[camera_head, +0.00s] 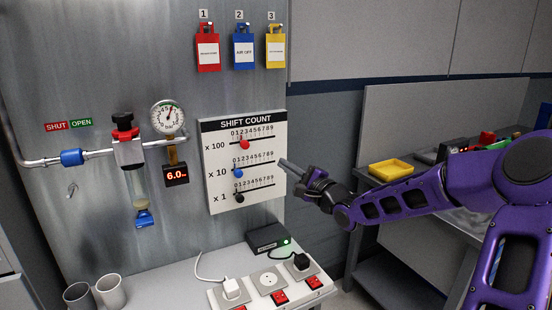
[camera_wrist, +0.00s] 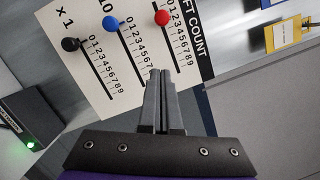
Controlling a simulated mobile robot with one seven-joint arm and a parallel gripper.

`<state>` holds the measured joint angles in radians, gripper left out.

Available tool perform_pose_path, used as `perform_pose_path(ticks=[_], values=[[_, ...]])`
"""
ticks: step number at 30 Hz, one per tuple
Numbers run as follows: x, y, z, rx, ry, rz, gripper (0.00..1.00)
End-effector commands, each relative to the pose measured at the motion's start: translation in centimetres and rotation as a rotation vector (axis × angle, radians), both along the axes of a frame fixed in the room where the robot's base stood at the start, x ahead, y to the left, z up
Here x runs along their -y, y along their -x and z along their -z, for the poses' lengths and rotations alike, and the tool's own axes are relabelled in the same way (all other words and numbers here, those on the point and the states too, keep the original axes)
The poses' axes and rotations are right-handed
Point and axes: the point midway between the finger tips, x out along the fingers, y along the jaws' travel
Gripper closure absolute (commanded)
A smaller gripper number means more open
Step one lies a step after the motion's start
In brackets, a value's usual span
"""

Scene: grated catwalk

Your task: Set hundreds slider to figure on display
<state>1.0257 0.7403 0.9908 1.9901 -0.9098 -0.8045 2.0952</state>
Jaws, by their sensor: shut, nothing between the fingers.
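The white SHIFT COUNT panel (camera_head: 275,204) hangs on the metal wall with three slider rows. The hundreds slider has a red knob (camera_head: 244,145) on the x 100 row, toward the low-number end; its exact digit is unclear. The red knob also shows at the top of the wrist view (camera_wrist: 162,17). A small dark display (camera_head: 176,175) left of the panel reads 6.0 in red, with a small unit after it. My gripper (camera_head: 283,163) is shut and empty at the panel's right edge. In the wrist view its fingertips (camera_wrist: 160,74) appear by the high-number end, apart from the knobs.
A blue knob (camera_head: 238,173) and a black knob (camera_head: 239,197) sit on the rows below, near the low numbers. A round gauge (camera_head: 168,118) and pipework are left. Below are a black box (camera_head: 268,238), sockets and plugs. Tags (camera_head: 208,54) hang above.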

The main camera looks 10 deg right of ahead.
Motion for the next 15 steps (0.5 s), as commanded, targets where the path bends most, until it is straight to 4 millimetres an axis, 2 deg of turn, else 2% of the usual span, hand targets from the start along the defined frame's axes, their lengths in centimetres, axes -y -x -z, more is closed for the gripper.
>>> perform_pose_path(ticks=[3, 8, 11, 15], values=[[0.6, 1.1, 0.0, 0.001, 0.000, 0.000, 1.00], [0.6, 1.7, 0.4, 0.022, 0.048, 0.000, 1.00], [0.0, 1.6, 0.8, 0.088, 0.189, 0.002, 1.00], [-1.2, 1.6, 1.3, 0.258, 0.523, 0.011, 1.00]])
